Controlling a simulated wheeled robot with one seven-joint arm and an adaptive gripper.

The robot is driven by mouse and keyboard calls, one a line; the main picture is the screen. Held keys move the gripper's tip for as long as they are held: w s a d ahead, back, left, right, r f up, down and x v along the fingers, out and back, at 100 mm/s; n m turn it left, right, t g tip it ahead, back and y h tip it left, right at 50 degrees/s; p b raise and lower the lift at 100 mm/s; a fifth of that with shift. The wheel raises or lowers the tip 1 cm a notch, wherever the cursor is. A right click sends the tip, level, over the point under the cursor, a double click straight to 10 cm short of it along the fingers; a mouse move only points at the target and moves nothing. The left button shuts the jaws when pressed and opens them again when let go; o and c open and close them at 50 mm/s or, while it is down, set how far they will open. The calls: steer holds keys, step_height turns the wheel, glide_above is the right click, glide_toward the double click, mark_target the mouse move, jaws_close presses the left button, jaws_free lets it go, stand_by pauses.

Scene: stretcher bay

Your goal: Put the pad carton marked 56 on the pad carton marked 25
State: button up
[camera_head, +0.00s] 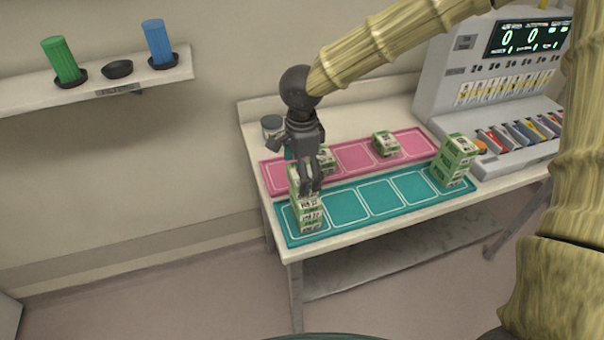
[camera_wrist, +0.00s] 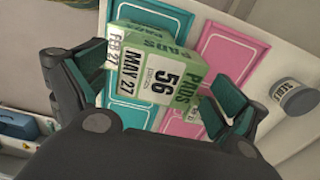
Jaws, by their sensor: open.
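The pad carton marked 56 (camera_wrist: 158,78) is green and white and shows large between my fingers in the wrist view. My gripper (camera_wrist: 163,92) is open around it, one finger on either side; I cannot tell whether they touch it. In the head view my gripper (camera_head: 311,188) points down at the top of a carton stack (camera_head: 310,217) at the left end of the teal mat. The top carton there (camera_head: 298,181) is partly hidden by my gripper. The number 25 is not readable on any carton, so I cannot single that one out.
Another carton stack (camera_head: 454,161) stands at the teal mat's (camera_head: 384,197) right end. The pink mat (camera_head: 354,156) behind holds a carton (camera_head: 386,143) and another (camera_head: 327,158) beside my gripper. A grey jar (camera_wrist: 297,97) stands nearby. A dispenser machine (camera_head: 470,75) fills the back right.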

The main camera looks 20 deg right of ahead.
step_height(320, 180, up, 11)
steer(key=b, duration=0.1)
stand_by(0.3)
steer(key=shift+r, duration=0.15)
